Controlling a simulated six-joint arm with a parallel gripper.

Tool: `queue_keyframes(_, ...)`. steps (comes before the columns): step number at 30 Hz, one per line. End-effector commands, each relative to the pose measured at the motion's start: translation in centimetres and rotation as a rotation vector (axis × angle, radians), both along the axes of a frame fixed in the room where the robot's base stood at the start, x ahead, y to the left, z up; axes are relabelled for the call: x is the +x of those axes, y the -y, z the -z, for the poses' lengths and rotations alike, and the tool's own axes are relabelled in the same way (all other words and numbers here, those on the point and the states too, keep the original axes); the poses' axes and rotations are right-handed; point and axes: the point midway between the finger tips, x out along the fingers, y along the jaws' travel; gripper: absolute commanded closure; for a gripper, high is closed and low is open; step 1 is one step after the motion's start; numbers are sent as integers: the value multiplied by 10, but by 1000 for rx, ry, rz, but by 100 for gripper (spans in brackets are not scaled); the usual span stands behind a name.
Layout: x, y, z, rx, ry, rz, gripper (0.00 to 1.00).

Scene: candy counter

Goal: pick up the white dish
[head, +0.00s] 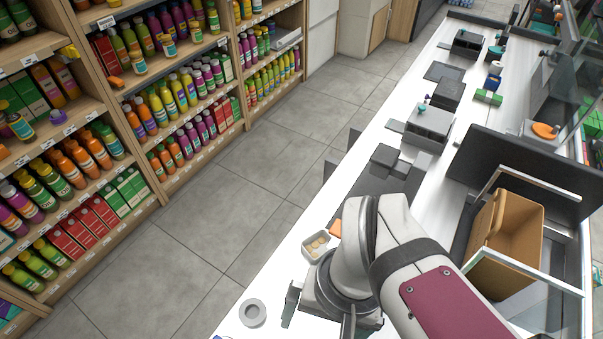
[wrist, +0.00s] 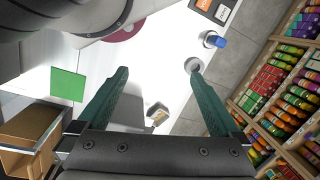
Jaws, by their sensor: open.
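A small off-white rectangular dish (head: 309,255) holding round tan pieces stands on the white counter, left of my arm in the head view. It seems to show in the wrist view (wrist: 151,108), between the finger bases and partly behind the gripper's body. A round pale grey dish (head: 253,313) with a darker centre sits nearer the counter's left edge. In the wrist view this round dish (wrist: 193,65) is just beyond the right fingertip. My gripper (wrist: 158,73) has dark green fingers spread wide, with nothing between their tips. It points down over the counter.
A cardboard box (head: 503,245) stands in a metal frame to the right. An orange item (head: 335,228) lies beside the rectangular dish. A blue object (wrist: 217,40) is near the round dish. Grey equipment (head: 428,128) lines the counter farther back. Stocked shelves (head: 150,110) stand across the aisle.

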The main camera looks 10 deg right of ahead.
Motion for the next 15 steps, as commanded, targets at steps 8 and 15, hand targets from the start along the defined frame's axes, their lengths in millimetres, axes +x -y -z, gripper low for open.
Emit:
queue_keyframes(8,16,15,13,-166,-168,-365,0)
queue_keyframes(15,111,7,77,-641,-589,-1436,0)
